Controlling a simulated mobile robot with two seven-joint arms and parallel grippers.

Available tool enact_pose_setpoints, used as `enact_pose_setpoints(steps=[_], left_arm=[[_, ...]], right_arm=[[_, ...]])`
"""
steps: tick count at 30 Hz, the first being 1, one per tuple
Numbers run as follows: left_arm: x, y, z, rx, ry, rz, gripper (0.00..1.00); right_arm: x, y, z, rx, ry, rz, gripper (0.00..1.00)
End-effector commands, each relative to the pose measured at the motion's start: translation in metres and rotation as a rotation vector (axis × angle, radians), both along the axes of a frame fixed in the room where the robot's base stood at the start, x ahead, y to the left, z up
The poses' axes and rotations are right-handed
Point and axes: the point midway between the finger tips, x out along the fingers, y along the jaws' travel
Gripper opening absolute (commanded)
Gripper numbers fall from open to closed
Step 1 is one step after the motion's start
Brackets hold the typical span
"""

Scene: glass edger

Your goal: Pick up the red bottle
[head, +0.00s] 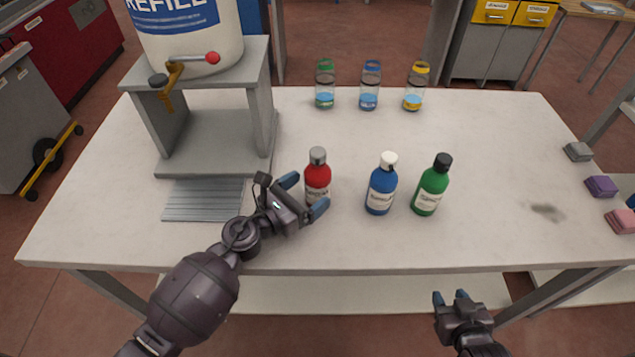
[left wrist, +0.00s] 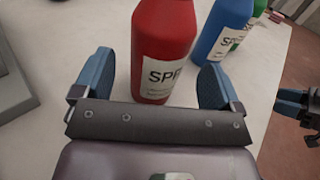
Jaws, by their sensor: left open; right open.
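The red bottle (head: 317,174) with a grey cap stands upright on the white table, left of the blue and green bottles. My left gripper (head: 303,194) is open right beside it, low over the table. In the left wrist view the red bottle (left wrist: 163,45) stands between the two spread blue fingers (left wrist: 155,82), with a gap on both sides; its label reads "SPR" and its top is out of the picture. My right gripper (head: 452,298) is open and empty, in front of the table's front edge.
A blue bottle (head: 381,188) and a green bottle (head: 430,188) stand close to the right. Three glass jars (head: 369,88) stand at the back. A grey stand (head: 215,139) with a refill tank (head: 190,35) is at left. Sponges (head: 602,186) lie at the right edge.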

Motion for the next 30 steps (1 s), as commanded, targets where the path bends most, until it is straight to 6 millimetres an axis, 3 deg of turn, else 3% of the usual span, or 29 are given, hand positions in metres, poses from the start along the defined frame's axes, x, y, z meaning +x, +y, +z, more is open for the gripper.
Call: enact_pose_setpoints(steps=[6,16,27,30], left_arm=[[0.021,-0.020,0.003,-0.001,0.000,-0.001,0.91],[0.025,-0.024,0.002,0.000,0.001,0.000,0.91],[0.025,-0.024,0.002,0.000,0.001,0.000,0.35],[0.025,-0.024,0.003,-0.001,0.000,0.000,0.25]], right_arm=[[0.005,0.000,0.007,-0.003,-0.010,0.004,0.43],[0.004,-0.001,0.007,-0.003,-0.010,0.003,0.43],[-0.004,-0.002,0.004,-0.003,0.005,-0.002,0.43],[-0.004,-0.002,0.004,-0.003,0.005,-0.002,0.43]])
